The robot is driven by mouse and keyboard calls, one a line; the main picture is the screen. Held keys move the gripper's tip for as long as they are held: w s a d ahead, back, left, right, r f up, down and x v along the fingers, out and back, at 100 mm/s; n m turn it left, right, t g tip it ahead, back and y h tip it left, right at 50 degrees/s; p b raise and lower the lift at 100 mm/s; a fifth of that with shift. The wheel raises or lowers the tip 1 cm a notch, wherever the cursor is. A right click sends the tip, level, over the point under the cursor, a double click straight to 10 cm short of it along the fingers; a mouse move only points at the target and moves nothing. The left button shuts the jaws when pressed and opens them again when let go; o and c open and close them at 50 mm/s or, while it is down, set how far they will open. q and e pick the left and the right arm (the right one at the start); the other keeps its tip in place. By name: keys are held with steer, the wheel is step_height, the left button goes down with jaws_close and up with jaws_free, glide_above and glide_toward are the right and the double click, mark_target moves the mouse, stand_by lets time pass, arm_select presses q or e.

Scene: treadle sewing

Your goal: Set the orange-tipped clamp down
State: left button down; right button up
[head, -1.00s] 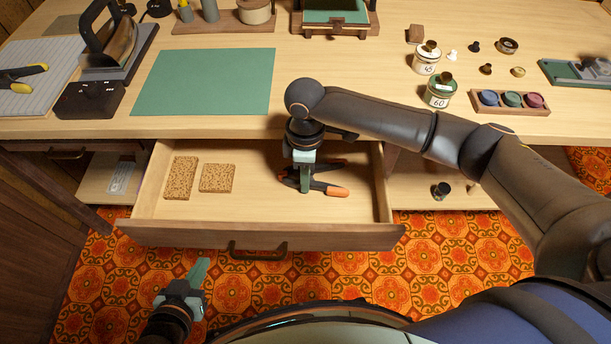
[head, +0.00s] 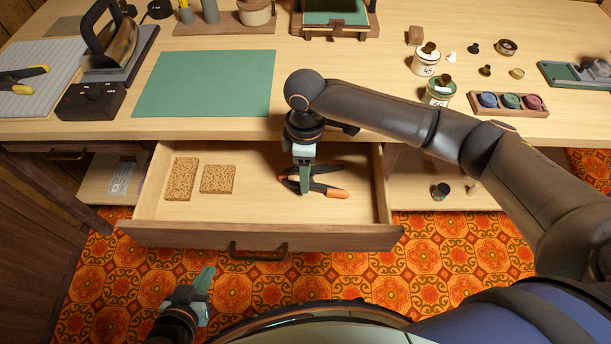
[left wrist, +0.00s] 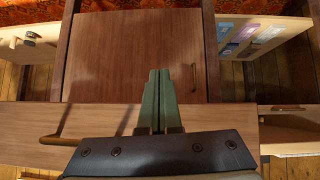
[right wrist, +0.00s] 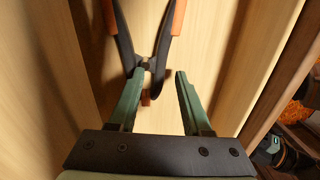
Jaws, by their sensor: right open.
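The orange-tipped clamp (head: 328,190) lies in the open drawer (head: 255,207), on the right part of its floor. It has dark arms and orange tips. In the right wrist view the clamp (right wrist: 147,62) is just beyond my right fingertips, its pivot close to the left one. My right gripper (right wrist: 160,73) is open, and its fingers hold nothing between them. In the head view my right gripper (head: 305,188) points down into the drawer and partly covers the clamp. My left gripper (left wrist: 158,72) is shut and empty, in front of the drawer, low left in the head view (head: 208,278).
Two cork pieces (head: 181,178) lie at the drawer's left. The drawer front (head: 190,234) and side walls surround my right gripper. The tabletop behind holds a green mat (head: 205,83), a yellow-tipped clamp (head: 22,80) and jars (head: 426,62).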

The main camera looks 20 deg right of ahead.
step_height(320, 180, up, 10)
steer(key=p, duration=0.2)
steer(key=shift+w, duration=0.35)
steer(key=shift+d, duration=0.1)
stand_by(0.9)
